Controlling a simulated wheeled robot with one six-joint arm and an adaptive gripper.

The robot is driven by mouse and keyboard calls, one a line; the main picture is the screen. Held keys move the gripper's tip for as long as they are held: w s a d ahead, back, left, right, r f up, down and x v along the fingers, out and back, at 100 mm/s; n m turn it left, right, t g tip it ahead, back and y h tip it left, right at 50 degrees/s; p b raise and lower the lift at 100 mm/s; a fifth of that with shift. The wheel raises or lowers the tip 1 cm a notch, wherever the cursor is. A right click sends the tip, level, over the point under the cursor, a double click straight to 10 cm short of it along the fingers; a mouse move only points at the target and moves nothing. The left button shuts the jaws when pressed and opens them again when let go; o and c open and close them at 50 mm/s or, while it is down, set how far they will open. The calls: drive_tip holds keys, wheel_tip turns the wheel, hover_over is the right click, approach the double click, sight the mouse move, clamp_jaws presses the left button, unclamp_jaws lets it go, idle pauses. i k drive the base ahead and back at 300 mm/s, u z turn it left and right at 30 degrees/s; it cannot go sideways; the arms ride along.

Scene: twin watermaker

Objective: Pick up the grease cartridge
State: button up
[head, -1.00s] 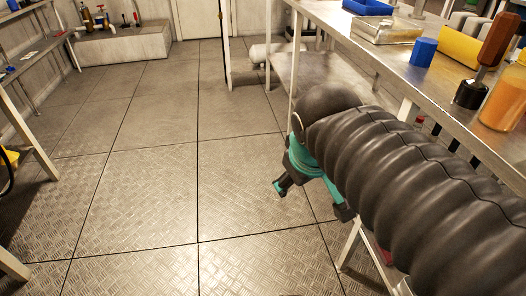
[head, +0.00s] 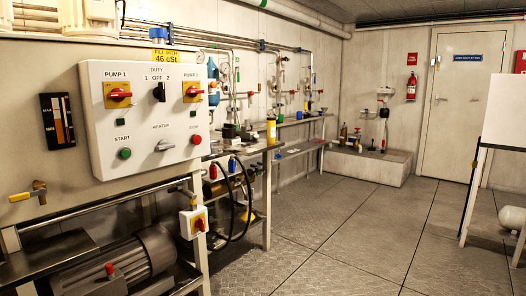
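I cannot pick out a grease cartridge with certainty. In the head view a yellow cylinder with a dark top (head: 271,131) stands upright on the metal workbench (head: 303,121) along the left wall; it is too small to tell what it is. My gripper and arm are out of view.
A control panel (head: 150,120) with switches stands close on the left, above a motor (head: 120,262). Black hoses (head: 243,205) hang beside the bench. A concrete plinth (head: 365,165) and a door (head: 452,105) are at the back. The plate floor (head: 370,235) is clear in the middle.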

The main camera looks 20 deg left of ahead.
sight(271, 121)
drive_tip(key=u, duration=0.05)
drive_tip(key=i, duration=3)
drive_tip(key=u, duration=1.35)
drive_tip(key=i, duration=0.65)
drive_tip(key=u, duration=0.4)
